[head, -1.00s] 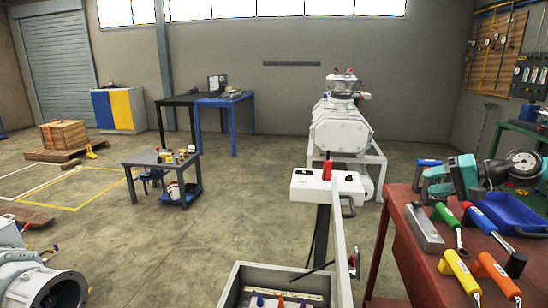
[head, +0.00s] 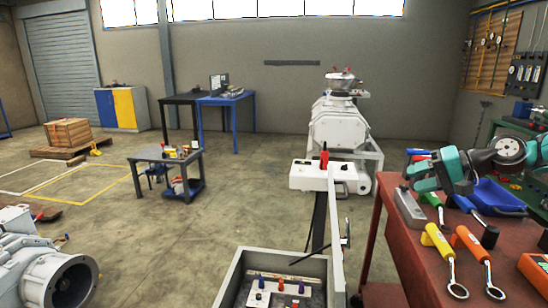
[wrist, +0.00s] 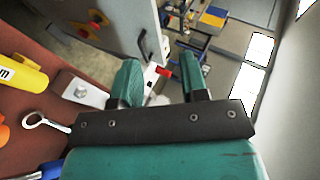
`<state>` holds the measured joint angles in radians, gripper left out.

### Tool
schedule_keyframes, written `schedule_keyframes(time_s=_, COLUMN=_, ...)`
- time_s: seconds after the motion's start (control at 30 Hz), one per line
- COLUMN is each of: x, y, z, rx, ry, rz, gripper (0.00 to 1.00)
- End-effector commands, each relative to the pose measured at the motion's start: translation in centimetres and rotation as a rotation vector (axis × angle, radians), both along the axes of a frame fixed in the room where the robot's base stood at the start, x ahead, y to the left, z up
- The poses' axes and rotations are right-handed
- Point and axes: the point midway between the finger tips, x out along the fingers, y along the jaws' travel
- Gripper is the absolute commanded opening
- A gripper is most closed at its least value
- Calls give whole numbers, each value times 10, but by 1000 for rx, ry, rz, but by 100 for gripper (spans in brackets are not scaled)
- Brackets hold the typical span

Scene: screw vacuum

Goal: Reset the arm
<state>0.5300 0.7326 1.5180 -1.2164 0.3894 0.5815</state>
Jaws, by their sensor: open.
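My gripper (head: 422,173) is teal and stands over the red workbench on the right in the head view. In the wrist view its two teal fingers (wrist: 160,80) are spread apart, with nothing held between them. My arm behind it runs to the right, over the back part of the bench.
A cart's white control box (head: 325,177) stands left of the bench. Open floor lies further left.

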Motion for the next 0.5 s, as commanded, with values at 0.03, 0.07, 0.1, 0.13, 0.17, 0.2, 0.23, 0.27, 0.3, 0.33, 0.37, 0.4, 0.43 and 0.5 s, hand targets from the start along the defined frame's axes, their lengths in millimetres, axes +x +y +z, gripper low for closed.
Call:
schedule_keyframes(time_s=0.03, x=-4, y=14, z=0, rx=-20, ry=-1, rz=22, gripper=40)
schedule_keyframes(time_s=0.07, x=-7, y=21, z=1, rx=-33, ry=-1, rz=33, gripper=40)
schedule_keyframes(time_s=0.1, x=-11, y=31, z=1, rx=-53, ry=-2, rz=52, gripper=40)
schedule_keyframes(time_s=0.13, x=-15, y=40, z=1, rx=-68, ry=0, rz=66, gripper=40)
schedule_keyframes(time_s=0.17, x=-19, y=48, z=2, rx=-86, ry=-1, rz=82, gripper=40)
schedule_keyframes(time_s=0.2, x=-26, y=61, z=2, rx=-109, ry=-1, rz=105, gripper=40)
schedule_keyframes(time_s=0.23, x=-31, y=70, z=3, rx=-128, ry=-1, rz=123, gripper=40)
schedule_keyframes(time_s=0.27, x=-38, y=80, z=2, rx=-147, ry=-1, rz=142, gripper=40)
schedule_keyframes(time_s=0.3, x=-47, y=93, z=2, rx=-174, ry=-3, rz=170, gripper=40)
schedule_keyframes(time_s=0.33, x=-56, y=103, z=1, rx=-196, ry=-3, rz=190, gripper=40)
schedule_keyframes(time_s=0.37, x=-66, y=115, z=1, rx=-221, ry=-4, rz=216, gripper=40)
schedule_keyframes(time_s=0.4, x=-81, y=130, z=-1, rx=-257, ry=-7, rz=253, gripper=40)
schedule_keyframes(time_s=0.43, x=-95, y=142, z=-3, rx=-285, ry=-8, rz=285, gripper=40)
schedule_keyframes(time_s=0.5, x=-134, y=169, z=-10, rx=-362, ry=-14, rz=367, gripper=40)
